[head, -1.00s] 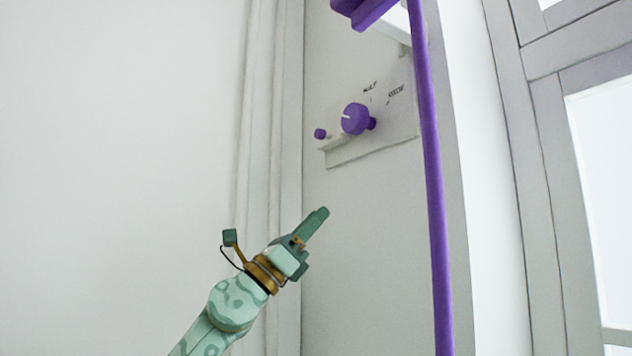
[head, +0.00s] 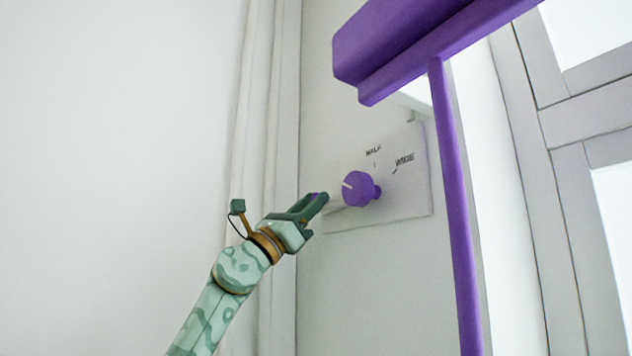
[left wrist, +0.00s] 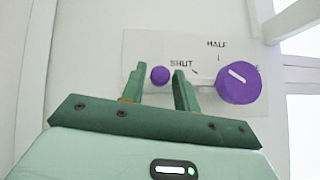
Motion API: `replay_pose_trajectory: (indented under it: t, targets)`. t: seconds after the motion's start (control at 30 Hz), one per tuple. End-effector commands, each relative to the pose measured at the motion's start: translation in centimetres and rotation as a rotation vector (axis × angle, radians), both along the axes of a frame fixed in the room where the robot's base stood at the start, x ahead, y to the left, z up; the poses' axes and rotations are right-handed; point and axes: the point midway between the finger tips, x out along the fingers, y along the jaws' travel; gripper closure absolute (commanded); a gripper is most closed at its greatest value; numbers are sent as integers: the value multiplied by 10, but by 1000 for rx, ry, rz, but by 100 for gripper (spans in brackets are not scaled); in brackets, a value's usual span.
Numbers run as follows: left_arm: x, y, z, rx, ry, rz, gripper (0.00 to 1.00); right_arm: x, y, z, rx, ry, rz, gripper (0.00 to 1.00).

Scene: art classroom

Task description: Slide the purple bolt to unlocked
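The small round purple bolt knob (left wrist: 160,75) sits on a pale plate (left wrist: 135,45) on the wall, left of a larger purple dial (left wrist: 239,83). My left gripper (left wrist: 158,82) is open, with one green finger to each side of the knob in the left wrist view. I cannot tell whether the fingers touch it. In the head view, the left gripper (head: 318,201) reaches the plate's left edge and hides most of the knob. The dial (head: 360,189) shows to its right. My right gripper is not in view.
A purple bar (head: 430,45) and a thin purple pole (head: 456,200) stand in front of the wall, right of and above the plate. Grey window frames (head: 570,130) are at the right. The wall at the left is bare.

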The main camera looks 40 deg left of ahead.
Motion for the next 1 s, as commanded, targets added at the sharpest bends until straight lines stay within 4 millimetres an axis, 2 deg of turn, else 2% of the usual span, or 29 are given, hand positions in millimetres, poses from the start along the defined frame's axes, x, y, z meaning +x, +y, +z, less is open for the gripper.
replay_pose_trajectory:
  t: [0.03, 0.1, 0.47, 0.57, 0.6, 0.77, 1.0]
  targets:
    - [4, -2, 8, -3, 0, -3, 70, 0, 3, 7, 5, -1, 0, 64]
    - [8, -3, 10, -1, 1, -1, 70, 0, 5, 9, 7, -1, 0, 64]
    - [12, -5, 11, 0, 1, -1, 70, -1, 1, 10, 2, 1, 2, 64]
    - [12, -5, 11, 0, 1, -1, 97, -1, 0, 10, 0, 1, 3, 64]
    - [12, -5, 11, 0, 1, -1, 100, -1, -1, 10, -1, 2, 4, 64]
    - [14, -2, 12, -3, 4, 0, 100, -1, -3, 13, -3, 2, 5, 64]
    - [22, 27, 14, -3, 7, 0, 100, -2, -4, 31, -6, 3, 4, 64]
